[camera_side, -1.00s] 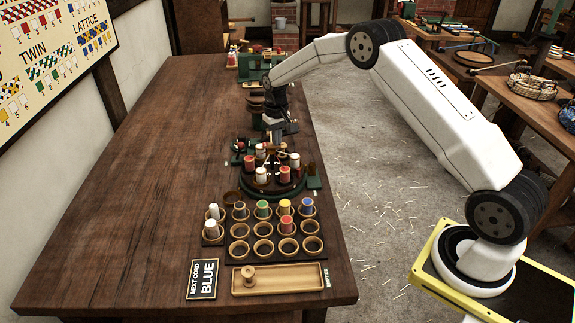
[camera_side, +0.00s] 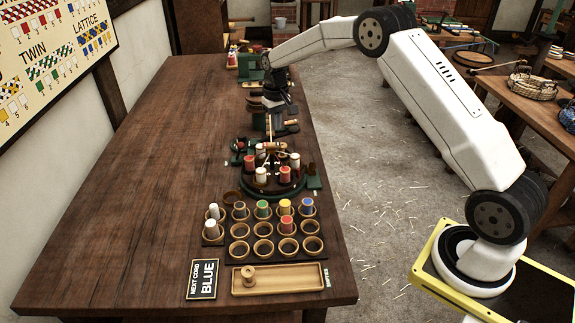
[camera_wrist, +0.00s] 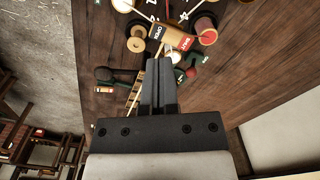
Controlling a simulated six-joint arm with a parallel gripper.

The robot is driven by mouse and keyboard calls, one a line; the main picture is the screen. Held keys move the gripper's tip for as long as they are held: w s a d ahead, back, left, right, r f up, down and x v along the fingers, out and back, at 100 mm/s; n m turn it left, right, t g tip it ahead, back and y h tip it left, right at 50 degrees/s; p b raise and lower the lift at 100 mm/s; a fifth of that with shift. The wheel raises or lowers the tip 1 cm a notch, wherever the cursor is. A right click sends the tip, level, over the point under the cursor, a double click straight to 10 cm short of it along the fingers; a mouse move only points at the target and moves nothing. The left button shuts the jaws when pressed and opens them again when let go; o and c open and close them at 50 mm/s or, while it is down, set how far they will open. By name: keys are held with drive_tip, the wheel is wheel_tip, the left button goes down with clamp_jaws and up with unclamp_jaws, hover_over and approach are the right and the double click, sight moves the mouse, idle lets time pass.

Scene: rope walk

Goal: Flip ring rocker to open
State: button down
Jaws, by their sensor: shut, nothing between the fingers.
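The ring rocker (camera_wrist: 170,38) is a wooden piece with a dark end marked OPEN and a red end marked SHUT, in the upper middle of the wrist view. I cannot tell which end is tipped down. My gripper (camera_wrist: 158,62) is shut and empty, its fingertips close below the rocker in that picture; contact cannot be judged. In the side view my gripper (camera_side: 270,130) points down just behind the dark green round ring (camera_side: 272,188), which carries red and white bobbins. A small wooden bar (camera_side: 274,146) shows above that ring, near the fingertips.
Cup rows with coloured bobbins (camera_side: 263,208) stand in front of the ring. A wooden tray (camera_side: 305,277) and a BLUE cord sign (camera_side: 203,279) lie at the front edge. The table's left side (camera_side: 140,180) is clear.

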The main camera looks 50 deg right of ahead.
sight(277, 146)
drive_tip(key=shift+r, duration=1.4)
drive_tip(key=s+a+n+t, duration=0.1)
drive_tip(key=s+a, duration=0.3)
drive_tip(key=s, duration=0.5)
drive_tip(key=s+a+n, duration=0.1)
drive_tip(key=s+a, duration=0.3)
drive_tip(key=s, duration=0.6)
drive_tip(key=s+a+n+t, duration=0.1)
drive_tip(key=s+a, duration=0.4)
drive_tip(key=s, duration=0.4)
drive_tip(key=shift+s+f+t, duration=0.2)
drive_tip(key=shift+f+t, duration=0.1)
drive_tip(key=shift+f, duration=0.15)
drive_tip(key=shift+w+a, duration=0.1)
drive_tip(key=shift+w, duration=0.05)
